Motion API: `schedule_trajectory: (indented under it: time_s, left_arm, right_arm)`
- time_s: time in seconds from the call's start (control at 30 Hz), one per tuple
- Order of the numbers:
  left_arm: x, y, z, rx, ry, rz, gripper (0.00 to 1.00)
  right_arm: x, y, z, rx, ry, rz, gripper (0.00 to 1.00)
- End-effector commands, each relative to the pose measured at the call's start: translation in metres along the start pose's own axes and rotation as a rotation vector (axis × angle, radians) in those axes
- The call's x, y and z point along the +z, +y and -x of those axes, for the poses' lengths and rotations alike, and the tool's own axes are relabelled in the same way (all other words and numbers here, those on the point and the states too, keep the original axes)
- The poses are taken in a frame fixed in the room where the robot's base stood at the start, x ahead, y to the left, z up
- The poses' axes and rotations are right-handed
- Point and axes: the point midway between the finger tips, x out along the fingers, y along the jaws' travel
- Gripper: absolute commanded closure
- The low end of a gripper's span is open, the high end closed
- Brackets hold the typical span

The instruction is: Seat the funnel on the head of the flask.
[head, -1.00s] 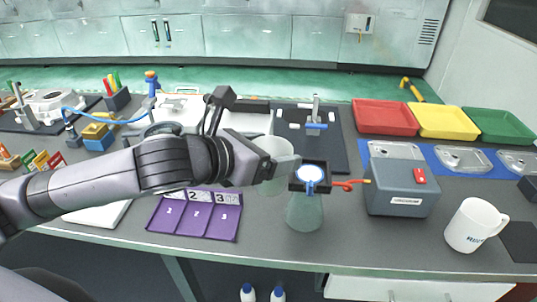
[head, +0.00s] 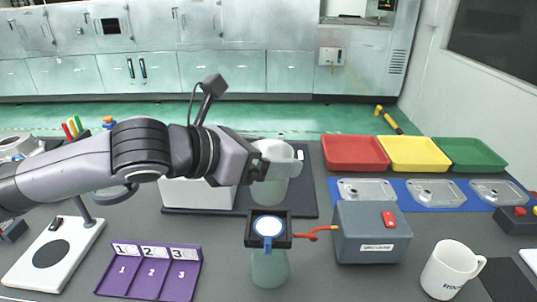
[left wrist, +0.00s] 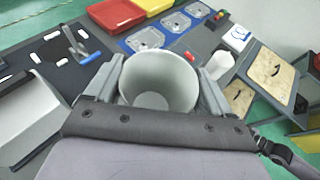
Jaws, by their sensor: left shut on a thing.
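The funnel (head: 272,184) is a pale grey-white, wide-mouthed cup shape, held roughly upright. My left gripper (head: 280,167) is shut on it, and in the left wrist view its open mouth (left wrist: 160,82) sits between the two fingers. The flask (head: 268,270) is a pale green vessel standing near the front of the bench. Its head (head: 253,240) is a dark square block with a blue ring around a white centre. The funnel is above and behind the head in the head view, apart from it. The flask is hidden in the left wrist view. My right gripper is out of view.
A red hose joins the flask's head to the grey vacuum box (head: 372,235) at its right. A white mug (head: 449,268) stands farther right. A purple numbered board (head: 150,272) lies left of the flask. Red, yellow and green trays (head: 354,153) stand at the back right.

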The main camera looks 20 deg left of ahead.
Motion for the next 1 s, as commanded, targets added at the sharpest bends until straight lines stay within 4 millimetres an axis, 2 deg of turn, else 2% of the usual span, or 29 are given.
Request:
schedule_trajectory:
  time_s: [0.27,0.8,1.0]
  left_arm:
    - [-0.006,0.000,-0.003,0.004,-0.001,0.004,0.51]
    - [-0.049,0.000,-0.020,0.004,0.000,0.005,0.51]
    - [-0.054,0.000,-0.022,0.005,-0.001,0.004,0.51]
  right_arm:
    - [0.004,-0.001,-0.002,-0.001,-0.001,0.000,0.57]
    - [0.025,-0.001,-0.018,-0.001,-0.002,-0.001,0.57]
    - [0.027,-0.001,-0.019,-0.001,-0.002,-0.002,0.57]
